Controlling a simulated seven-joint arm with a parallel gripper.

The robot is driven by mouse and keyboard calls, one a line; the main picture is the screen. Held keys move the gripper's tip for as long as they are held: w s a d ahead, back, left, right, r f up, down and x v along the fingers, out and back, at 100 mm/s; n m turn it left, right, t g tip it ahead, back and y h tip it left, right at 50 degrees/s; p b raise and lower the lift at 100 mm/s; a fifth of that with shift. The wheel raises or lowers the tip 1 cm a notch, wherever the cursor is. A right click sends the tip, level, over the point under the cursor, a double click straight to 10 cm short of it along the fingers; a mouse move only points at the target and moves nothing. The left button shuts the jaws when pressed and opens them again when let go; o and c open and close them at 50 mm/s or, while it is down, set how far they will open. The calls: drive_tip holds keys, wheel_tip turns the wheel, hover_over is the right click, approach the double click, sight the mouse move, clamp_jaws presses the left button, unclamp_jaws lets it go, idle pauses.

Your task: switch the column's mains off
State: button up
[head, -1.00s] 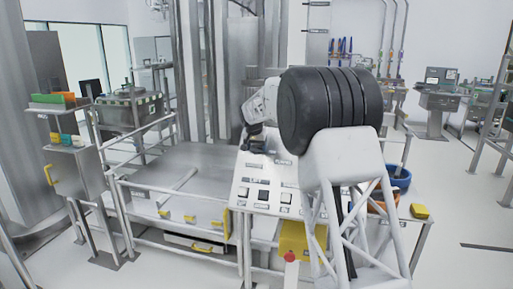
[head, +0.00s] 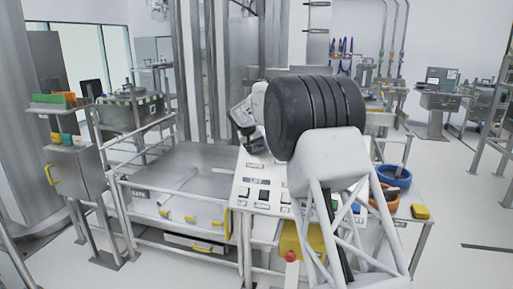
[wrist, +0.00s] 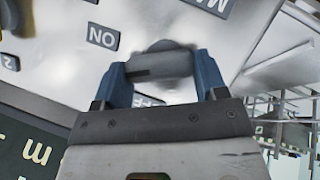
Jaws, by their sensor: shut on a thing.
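My gripper (wrist: 163,80) is shut on a grey rotary switch handle (wrist: 165,65), with a blue finger at each end of it. The handle has a dark mark on its left part. An "ON" label (wrist: 102,37) lies up and left of it. A label ending in "FF" (wrist: 150,101) is mostly hidden behind my gripper, and one starting "MA" (wrist: 212,5) is cut off at the top. I cannot tell which label the handle points to. In the head view my gripper (head: 253,147) is at the top of the white control panel (head: 240,197); the handle is hidden there.
The panel carries a "LIFT" label and several dark buttons. A red knob (head: 291,257) and a yellow box (head: 300,240) are at its lower front. A railed platform (head: 170,165) stands left. Blue (head: 394,178) and orange (head: 386,198) bins are at right.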

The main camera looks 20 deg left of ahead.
drive_tip(key=n, duration=0.2)
drive_tip(key=n+t+h, duration=0.1)
drive_tip(key=n+h, duration=0.1)
drive_tip(key=n, duration=0.1)
drive_tip(key=shift+s+a+n+t, duration=0.1)
drive_tip(key=shift+a+n+t, duration=0.2)
drive_tip(key=n+t, duration=0.1)
drive_tip(key=n, duration=0.1)
drive_tip(key=n+t+h, duration=0.1)
drive_tip(key=n, duration=0.2)
drive_tip(key=shift+s+a+f, duration=0.15)
drive_tip(key=shift+f, duration=0.05)
drive_tip(key=o, duration=0.9)
drive_tip(key=shift+o, duration=0.2)
drive_tip(key=v, duration=0.7)
drive_tip(key=shift+s+a, duration=0.25)
drive_tip(key=shift+s, duration=0.1)
